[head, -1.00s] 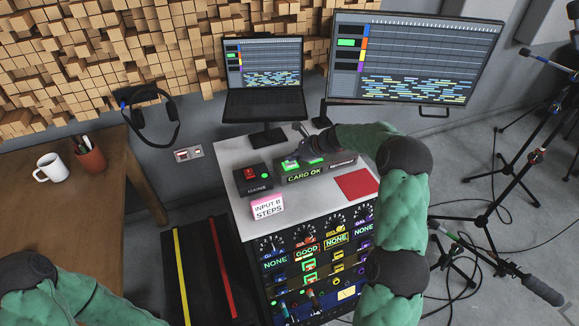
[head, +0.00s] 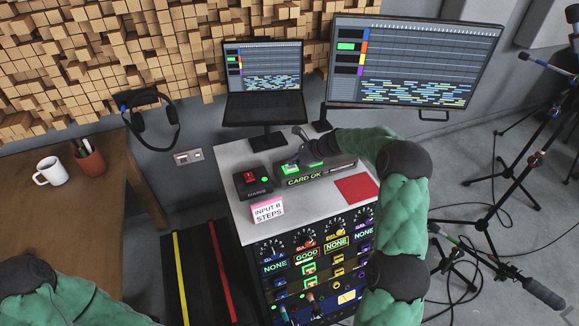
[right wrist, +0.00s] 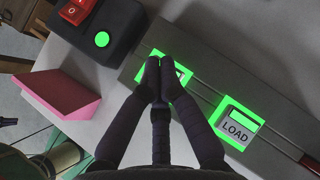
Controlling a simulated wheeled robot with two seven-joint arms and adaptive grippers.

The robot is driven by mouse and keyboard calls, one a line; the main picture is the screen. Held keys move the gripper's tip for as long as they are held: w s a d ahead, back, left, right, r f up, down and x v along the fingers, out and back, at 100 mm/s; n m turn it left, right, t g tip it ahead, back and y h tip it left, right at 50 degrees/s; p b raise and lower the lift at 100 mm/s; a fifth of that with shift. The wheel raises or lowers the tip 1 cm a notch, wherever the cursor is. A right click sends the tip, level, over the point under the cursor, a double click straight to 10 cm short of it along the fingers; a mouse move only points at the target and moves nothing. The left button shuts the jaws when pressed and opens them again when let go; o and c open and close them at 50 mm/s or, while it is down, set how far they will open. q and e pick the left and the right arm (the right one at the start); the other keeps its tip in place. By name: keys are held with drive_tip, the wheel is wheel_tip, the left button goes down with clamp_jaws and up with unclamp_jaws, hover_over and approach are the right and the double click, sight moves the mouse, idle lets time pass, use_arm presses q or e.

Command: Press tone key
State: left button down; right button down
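A dark key box (head: 318,177) reading "CARD OK" stands on the grey cabinet top. It carries two green-framed keys. In the right wrist view one key (right wrist: 239,122) is marked "LOAD"; the other green-framed key (right wrist: 184,75) is mostly hidden behind my fingertips, and its label cannot be read. My right gripper (head: 293,162) is over this left key, fingers together and holding nothing. It also shows in the right wrist view (right wrist: 160,72). Whether the tips touch the key cannot be told. My left arm shows at the lower left; its gripper is out of view.
A MAINS box (head: 252,181) with a red switch and green light stands left of the key box. A pink-topped "INPUT B STEPS" card (head: 268,210) stands in front, with a red pad (head: 357,188) at right. A laptop (head: 264,85) and monitor (head: 415,62) are behind.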

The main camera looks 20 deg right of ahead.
sight(292, 167)
drive_tip(key=shift+f, duration=0.15)
idle(0.3)
drive_tip(key=shift+f, duration=0.3)
drive_tip(key=shift+r, duration=0.1)
drive_tip(key=shift+r+p, duration=0.35)
drive_tip(key=shift+p, duration=0.2)
wheel_tip(292, 167, up, 6)
drive_tip(key=p, duration=0.5)
idle(0.4)
